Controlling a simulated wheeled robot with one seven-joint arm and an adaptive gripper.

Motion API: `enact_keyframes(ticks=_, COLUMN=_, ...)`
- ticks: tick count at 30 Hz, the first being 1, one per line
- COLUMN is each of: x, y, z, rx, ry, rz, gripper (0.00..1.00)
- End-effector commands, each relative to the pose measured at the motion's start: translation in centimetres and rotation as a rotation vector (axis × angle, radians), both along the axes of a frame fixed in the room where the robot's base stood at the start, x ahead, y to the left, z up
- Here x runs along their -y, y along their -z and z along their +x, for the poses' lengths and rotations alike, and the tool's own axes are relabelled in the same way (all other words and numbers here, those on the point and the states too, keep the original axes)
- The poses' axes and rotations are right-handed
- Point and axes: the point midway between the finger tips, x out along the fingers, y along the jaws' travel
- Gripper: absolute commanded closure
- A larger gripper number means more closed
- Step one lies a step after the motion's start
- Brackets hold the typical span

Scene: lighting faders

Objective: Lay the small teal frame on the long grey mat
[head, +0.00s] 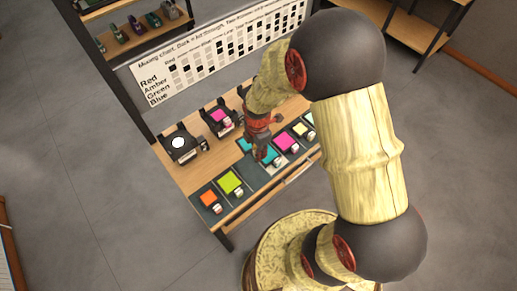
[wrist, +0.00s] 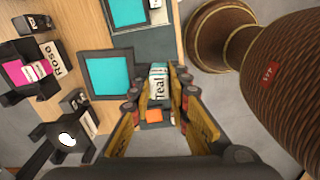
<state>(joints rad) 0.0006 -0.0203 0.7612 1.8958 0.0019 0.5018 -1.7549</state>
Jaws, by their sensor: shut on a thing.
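My gripper (wrist: 158,95) is shut on the pale handle block (wrist: 158,78), marked "Teal", of a small teal frame (wrist: 108,75). The dark-rimmed teal square sticks out to the left of the fingers in the wrist view. In the head view the held frame (head: 244,145) shows just left of my gripper (head: 261,157), near the mat's far edge. The long grey mat (head: 249,172) runs along the table's front. I cannot tell how high the frame is above it. Another teal frame (wrist: 127,12) lies on the mat, right of my gripper in the head view (head: 271,156).
Orange (head: 208,198), lime (head: 230,182) and magenta (head: 286,141) frames, among others, lie along the mat. Black lamps stand behind, one lit white (head: 179,142), one with a magenta frame (head: 219,116). A mixing chart (head: 210,60) stands at the back. Bare wood lies between lamps and mat.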

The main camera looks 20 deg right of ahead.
Motion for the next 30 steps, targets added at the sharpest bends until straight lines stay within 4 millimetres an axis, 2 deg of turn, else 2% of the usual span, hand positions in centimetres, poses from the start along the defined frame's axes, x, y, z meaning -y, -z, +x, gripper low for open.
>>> enact_keyframes(ticks=3, x=0.0, y=-0.3, z=-0.7, rx=-0.001, ry=-0.093, rz=0.000, gripper=1.00)
enact_keyframes(ticks=8, x=0.0, y=0.2, z=-1.0, rx=-0.001, ry=-0.135, rz=-0.001, gripper=1.00)
enact_keyframes(ticks=30, x=0.0, y=6.7, z=-0.9, rx=-0.001, ry=-0.133, rz=-0.001, gripper=1.00)
